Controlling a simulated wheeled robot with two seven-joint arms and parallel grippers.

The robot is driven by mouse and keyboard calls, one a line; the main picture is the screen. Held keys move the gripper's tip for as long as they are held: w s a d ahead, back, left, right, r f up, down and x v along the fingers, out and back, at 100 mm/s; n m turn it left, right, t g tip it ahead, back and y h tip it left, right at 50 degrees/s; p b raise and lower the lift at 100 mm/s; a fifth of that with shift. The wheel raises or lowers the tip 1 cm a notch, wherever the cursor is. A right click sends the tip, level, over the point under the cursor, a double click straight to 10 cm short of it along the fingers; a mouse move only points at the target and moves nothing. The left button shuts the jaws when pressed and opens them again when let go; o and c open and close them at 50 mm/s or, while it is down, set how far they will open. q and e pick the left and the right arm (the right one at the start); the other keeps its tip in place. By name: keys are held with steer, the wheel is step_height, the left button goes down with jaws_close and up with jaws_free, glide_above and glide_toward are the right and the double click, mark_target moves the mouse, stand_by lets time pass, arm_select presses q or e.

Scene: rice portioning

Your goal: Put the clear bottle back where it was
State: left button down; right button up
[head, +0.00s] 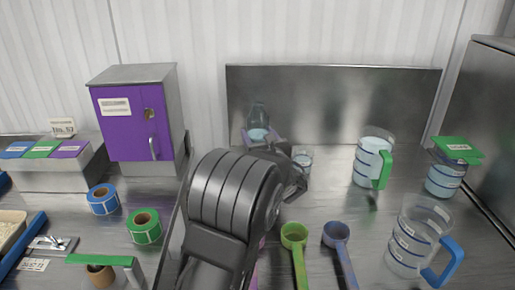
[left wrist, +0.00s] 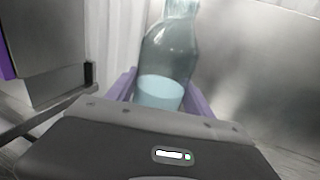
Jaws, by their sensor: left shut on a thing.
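The clear bottle (head: 258,117), with pale blue liquid in its lower part, stands roughly upright before the metal back panel in the head view. In the left wrist view the bottle (left wrist: 168,60) rises between two purple fingers. My left gripper (head: 263,137) is shut on the bottle, one finger on each side; its body also shows in the left wrist view (left wrist: 165,103). My arm hides the bottle's base in the head view, so I cannot tell whether it touches the table. My right gripper is not in view.
A small clear cup (head: 303,161) stands just right of the gripper. A green-handled jug (head: 370,160), a blue-handled jug (head: 413,240) and a green-lidded container (head: 445,180) are further right. Green (head: 294,235) and blue (head: 337,234) scoops lie in front. A purple-doored cabinet (head: 125,120) stands left.

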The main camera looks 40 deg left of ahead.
arm_select(q)
steer(key=shift+f, duration=1.8)
steer(key=shift+c, duration=2)
jaws_free()
steer(key=shift+f+b, duration=0.15)
steer(key=shift+b, duration=0.15)
steer(key=shift+r, duration=0.2)
steer(key=v, duration=1.2)
steer(key=shift+f, duration=0.15)
